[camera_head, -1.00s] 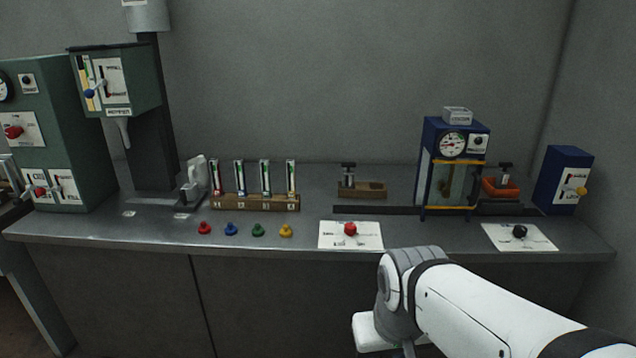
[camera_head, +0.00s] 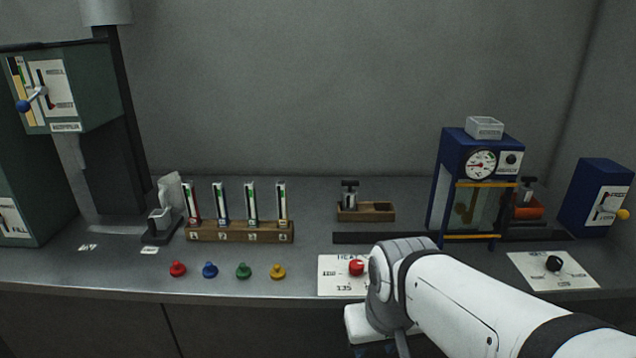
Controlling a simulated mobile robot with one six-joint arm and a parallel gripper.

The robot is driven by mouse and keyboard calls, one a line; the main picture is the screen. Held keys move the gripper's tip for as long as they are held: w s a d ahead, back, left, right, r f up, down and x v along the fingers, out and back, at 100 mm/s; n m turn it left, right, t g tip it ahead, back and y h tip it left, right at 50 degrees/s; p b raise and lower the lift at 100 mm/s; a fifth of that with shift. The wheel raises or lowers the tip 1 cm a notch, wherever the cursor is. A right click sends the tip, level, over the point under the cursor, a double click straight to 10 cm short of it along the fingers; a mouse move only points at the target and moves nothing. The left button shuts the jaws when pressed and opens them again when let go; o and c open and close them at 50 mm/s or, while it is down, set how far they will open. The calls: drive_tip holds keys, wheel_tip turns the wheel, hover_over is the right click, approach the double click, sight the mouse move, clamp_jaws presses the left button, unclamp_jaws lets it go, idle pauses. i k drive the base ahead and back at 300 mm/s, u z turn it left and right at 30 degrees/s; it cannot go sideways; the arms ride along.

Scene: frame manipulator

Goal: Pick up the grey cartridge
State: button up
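A small grey cylinder with a black T-shaped top (camera_head: 349,195), which looks like the grey cartridge, stands upright in the left part of a wooden tray (camera_head: 378,212) at the back middle of the bench. A similar dark top (camera_head: 527,187) shows by an orange holder (camera_head: 528,212) on the right, partly hidden by the blue machine. My gripper (camera_head: 375,351) is at the bottom edge, in front of the bench and well short of the tray. Its fingers are mostly cut off, so I cannot tell whether it is open.
A blue gauge machine (camera_head: 483,150) stands right of the tray, with a dark rail (camera_head: 385,238) before the tray. A wooden rack (camera_head: 238,232) of several tubes stands left. Colored knobs (camera_head: 243,270) and a red knob (camera_head: 356,267) line the front. Bench between rack and tray is clear.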

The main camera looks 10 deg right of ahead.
sight(348, 195)
drive_tip(key=i, duration=0.95)
drive_tip(key=u, duration=0.05)
